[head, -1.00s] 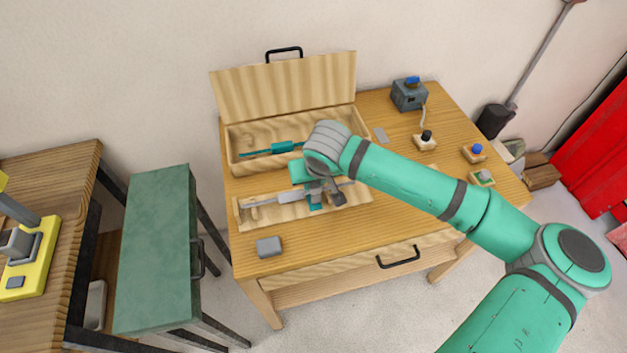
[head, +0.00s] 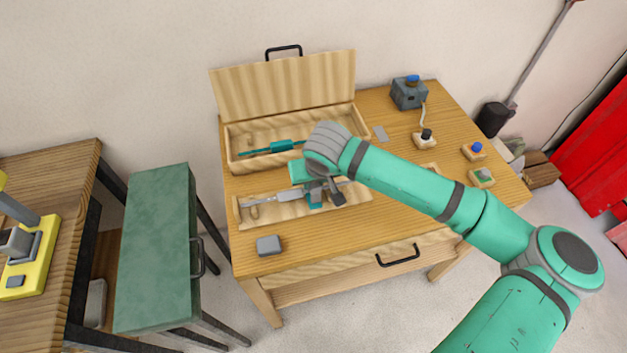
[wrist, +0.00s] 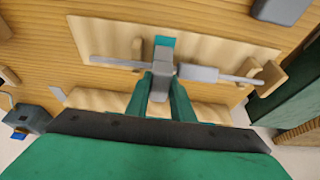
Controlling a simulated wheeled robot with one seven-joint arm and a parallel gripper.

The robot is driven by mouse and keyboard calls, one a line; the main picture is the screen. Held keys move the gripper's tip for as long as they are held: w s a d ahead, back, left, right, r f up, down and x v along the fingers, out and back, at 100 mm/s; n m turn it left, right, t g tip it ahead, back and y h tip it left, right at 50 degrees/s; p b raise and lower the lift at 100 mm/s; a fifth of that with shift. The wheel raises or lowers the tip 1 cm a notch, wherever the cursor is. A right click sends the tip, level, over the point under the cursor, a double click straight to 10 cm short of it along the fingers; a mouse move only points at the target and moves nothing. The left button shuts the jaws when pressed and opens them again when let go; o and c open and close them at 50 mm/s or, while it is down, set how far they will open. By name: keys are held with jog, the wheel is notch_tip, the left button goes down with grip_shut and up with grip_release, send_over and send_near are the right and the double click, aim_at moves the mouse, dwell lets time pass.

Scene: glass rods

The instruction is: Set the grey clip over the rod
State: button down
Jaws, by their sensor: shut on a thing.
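My gripper (wrist: 161,88) is shut on the grey clip (wrist: 161,62), a small block between the teal fingertips. In the wrist view the clip is at the rod's line, near its middle; I cannot tell whether it is seated around the rod or just above it. The rod (wrist: 115,62) is thin and grey, with a thicker grey section (wrist: 200,74) beside the clip. It lies across wooden supports on a pale wooden board (head: 255,222).
Behind the board is an open wooden case (head: 235,168) holding a teal tool (head: 281,146). A grey block (head: 268,245) lies at the table's front left. A grey box (head: 409,93) and small button blocks (head: 473,152) are at the right.

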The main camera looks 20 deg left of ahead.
jog(key=shift+r, duration=0.65)
jog(key=shift+s+f, duration=0.1)
jog(key=shift+f, duration=1.05)
dwell(1.0)
jog(key=c, duration=1.8)
grip_release()
jog(key=shift+v, duration=5.5)
jog(key=shift+d, duration=0.1)
